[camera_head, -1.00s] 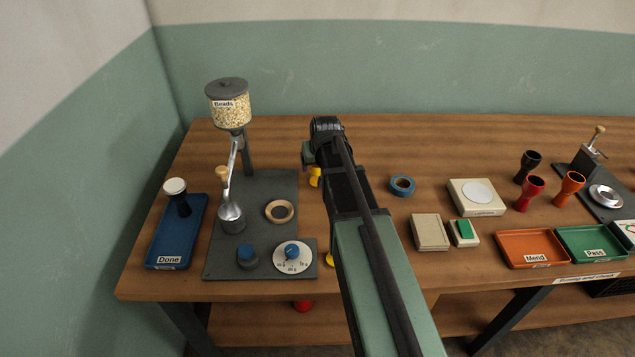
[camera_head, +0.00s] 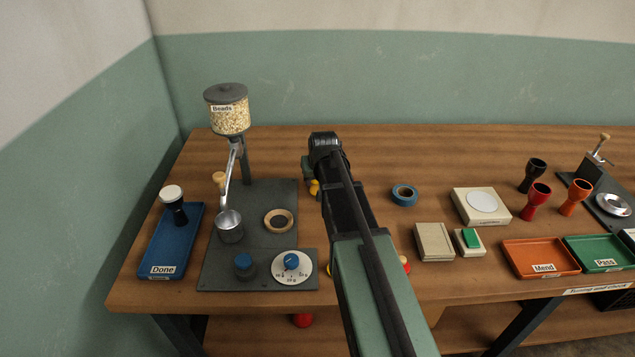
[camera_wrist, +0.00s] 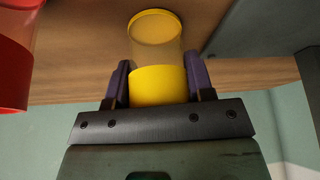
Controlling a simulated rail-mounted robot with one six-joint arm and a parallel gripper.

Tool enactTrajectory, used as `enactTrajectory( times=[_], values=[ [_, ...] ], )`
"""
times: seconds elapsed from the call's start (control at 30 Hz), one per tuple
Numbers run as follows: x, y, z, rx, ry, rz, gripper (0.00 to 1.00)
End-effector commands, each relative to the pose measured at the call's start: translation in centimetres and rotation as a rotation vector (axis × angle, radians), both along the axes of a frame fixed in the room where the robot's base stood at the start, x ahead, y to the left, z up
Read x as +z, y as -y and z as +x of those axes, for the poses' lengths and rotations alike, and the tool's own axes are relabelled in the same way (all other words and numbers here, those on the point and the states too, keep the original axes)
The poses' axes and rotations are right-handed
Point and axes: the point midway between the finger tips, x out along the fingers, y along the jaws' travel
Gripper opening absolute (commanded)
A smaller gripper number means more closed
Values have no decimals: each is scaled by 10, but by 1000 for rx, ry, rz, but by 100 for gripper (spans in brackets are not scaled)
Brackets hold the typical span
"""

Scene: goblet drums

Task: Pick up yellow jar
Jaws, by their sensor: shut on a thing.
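The yellow jar (camera_wrist: 158,87) has a solid yellow band, a clear middle and a yellow end. In the wrist view my gripper (camera_wrist: 157,64) is shut on it, one dark finger on each side of the yellow band. In the head view my arm hides most of the gripper. A small yellow patch (camera_head: 314,187) shows left of the arm there; I cannot tell if it is the held jar. I also cannot tell whether the jar touches the table.
A red object (camera_wrist: 14,70) is close on the left in the wrist view. The bead dispenser (camera_head: 228,112) and blue Done tray (camera_head: 160,258) are at the left. Blue tape (camera_head: 404,195) and a beige box (camera_head: 434,241) lie right of my arm. The table's back middle is clear.

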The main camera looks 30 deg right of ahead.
Motion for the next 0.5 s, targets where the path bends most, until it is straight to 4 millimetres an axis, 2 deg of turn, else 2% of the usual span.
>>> enactTrajectory(
  times=[0.17,0.27,0.37,0.5],
  values=[
    [11,0,0,0,0,0,23],
    [24,0,0,0,0,0,23],
    [45,0,0,0,0,0,23],
    [92,0,0,0,0,0,23]
  ],
)
